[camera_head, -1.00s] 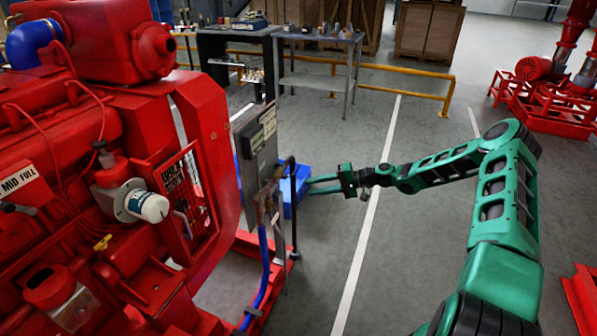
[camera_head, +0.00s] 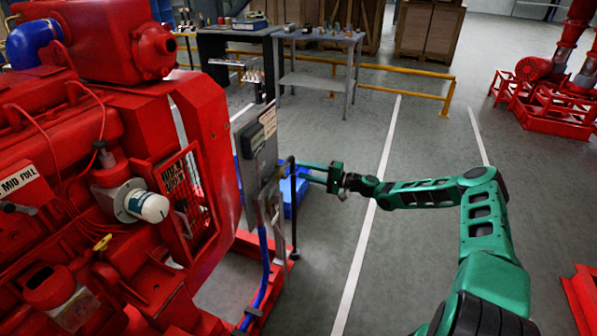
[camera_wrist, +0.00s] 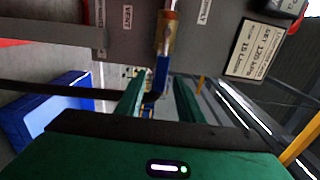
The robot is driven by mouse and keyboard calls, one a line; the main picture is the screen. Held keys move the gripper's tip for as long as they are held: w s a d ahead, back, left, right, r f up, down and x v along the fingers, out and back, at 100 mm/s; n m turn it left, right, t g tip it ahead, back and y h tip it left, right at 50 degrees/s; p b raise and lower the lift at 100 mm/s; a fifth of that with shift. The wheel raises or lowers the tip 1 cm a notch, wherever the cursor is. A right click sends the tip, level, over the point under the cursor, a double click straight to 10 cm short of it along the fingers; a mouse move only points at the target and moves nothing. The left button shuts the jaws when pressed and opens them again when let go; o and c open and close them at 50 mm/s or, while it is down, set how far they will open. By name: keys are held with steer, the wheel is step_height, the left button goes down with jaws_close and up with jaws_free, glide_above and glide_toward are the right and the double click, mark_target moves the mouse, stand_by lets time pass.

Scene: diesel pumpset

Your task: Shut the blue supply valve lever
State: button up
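The blue supply valve lever (camera_wrist: 161,74) hangs below a brass valve body (camera_wrist: 166,34) in the wrist view. The valve is on a grey panel (camera_wrist: 130,40), beside labels reading VENT and SUPPLY. The panel also shows in the head view (camera_head: 260,145), but I cannot make out the lever there. My gripper (camera_wrist: 160,94) is open, with its two green fingers apart and the lever appearing between them. I cannot tell whether either finger touches it. In the head view my gripper (camera_head: 304,173) reaches left to the panel's right side.
A black upright pipe (camera_head: 293,210) stands very close to the fingers. A blue bin (camera_head: 302,190) lies on the floor behind them. The red engine (camera_head: 70,150) fills the left, with a blue hose (camera_head: 264,262) below the panel.

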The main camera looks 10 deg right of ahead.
mark_target(298, 169)
steer(key=shift+x, duration=1.7)
jaws_close()
steer(key=shift+d, duration=0.4)
